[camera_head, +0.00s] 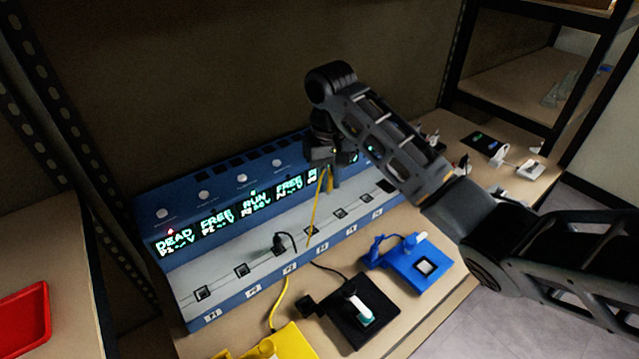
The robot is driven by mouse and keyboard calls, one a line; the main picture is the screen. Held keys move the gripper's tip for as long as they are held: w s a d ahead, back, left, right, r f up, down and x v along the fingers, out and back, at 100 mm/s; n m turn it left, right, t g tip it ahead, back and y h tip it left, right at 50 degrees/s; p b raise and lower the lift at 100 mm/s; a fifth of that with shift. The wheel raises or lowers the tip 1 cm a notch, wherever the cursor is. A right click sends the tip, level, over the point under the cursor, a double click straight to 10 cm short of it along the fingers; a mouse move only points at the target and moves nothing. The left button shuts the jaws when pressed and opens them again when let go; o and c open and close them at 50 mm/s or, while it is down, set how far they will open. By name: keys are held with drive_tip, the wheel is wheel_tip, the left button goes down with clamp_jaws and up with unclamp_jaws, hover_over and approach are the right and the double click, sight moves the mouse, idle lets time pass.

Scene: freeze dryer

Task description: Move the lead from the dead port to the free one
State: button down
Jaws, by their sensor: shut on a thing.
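A blue port box (165,210) has a row of sockets on its sloped front and a lit display above. The display reads DEAD over P1, FREE over P2, RUN over P3 and FREE over P4; my arm hides part of the rest. The P1 socket (203,292) and P2 socket (242,270) are empty. My gripper (327,178) is shut on the end of the yellow lead (315,215), above the right half of the box and apart from the sockets. The plug itself is mostly hidden. The lead hangs down in front of the P4 area.
A black plug (279,243) sits in P3. A yellow unit (268,346), a black unit (358,318) and a blue unit (425,267) stand before the box. A loose black plug (305,305) lies nearby. A red tray (22,325) is at left; shelf uprights flank the bench.

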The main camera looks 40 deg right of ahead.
drive_tip(key=d, duration=0.5)
drive_tip(key=shift+w, duration=0.35)
drive_tip(key=shift+f, duration=0.1)
drive_tip(key=shift+f+b, duration=0.3)
drive_tip(key=shift+f, duration=1.35)
drive_tip(key=shift+r+p, duration=0.1)
drive_tip(key=shift+p, duration=0.3)
drive_tip(key=shift+f+b, duration=0.9)
drive_tip(key=shift+f, duration=2.35)
drive_tip(key=shift+f+b, duration=0.75)
drive_tip(key=shift+b, duration=0.2)
drive_tip(key=shift+r+p, duration=0.9)
drive_tip(key=shift+p, duration=0.15)
